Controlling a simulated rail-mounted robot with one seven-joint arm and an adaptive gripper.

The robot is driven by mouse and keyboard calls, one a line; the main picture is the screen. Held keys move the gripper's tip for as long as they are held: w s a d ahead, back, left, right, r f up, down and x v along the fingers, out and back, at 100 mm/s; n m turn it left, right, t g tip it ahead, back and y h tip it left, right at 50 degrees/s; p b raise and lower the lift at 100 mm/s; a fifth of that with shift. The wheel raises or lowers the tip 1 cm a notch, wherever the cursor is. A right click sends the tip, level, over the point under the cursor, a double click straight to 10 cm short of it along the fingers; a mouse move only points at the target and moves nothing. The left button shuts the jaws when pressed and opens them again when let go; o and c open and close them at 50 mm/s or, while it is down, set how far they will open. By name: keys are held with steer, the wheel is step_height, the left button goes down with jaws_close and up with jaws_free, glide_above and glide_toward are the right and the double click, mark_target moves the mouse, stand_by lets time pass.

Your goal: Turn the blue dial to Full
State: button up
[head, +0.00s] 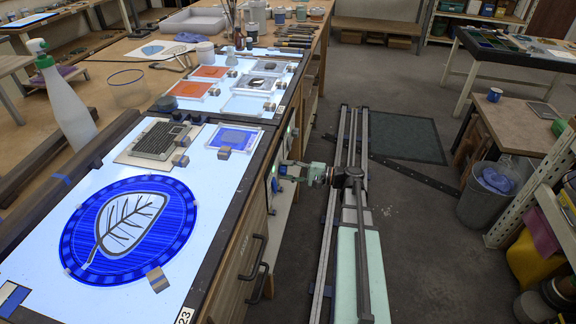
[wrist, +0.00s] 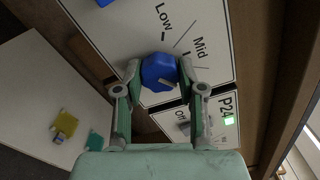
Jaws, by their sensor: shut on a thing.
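The blue dial (wrist: 158,72) is a faceted knob on a white plate (wrist: 205,25) with black lettering. The words Low and Mid and tick marks show on the plate; I cannot see the word Full. My gripper (wrist: 159,69) is shut on the dial, one finger on each side. A short pale mark shows on the dial's face, but I cannot tell surely which setting it points to. In the head view my gripper (head: 296,171) is at the side of the light table, and the dial is too small to make out surely.
A second plate marked P24 (wrist: 225,102), with a lit green light and the word Off, sits close beside the dial's plate. Drawer handles (head: 254,262) stick out along the table's side. The aisle floor (head: 420,215) right of my rail is mostly clear.

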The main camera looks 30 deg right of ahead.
steer(key=shift+m+p, duration=0.5)
steer(key=shift+m, duration=0.2)
steer(key=o, duration=1.1)
steer(key=shift+o, duration=0.2)
steer(key=v, duration=1.2)
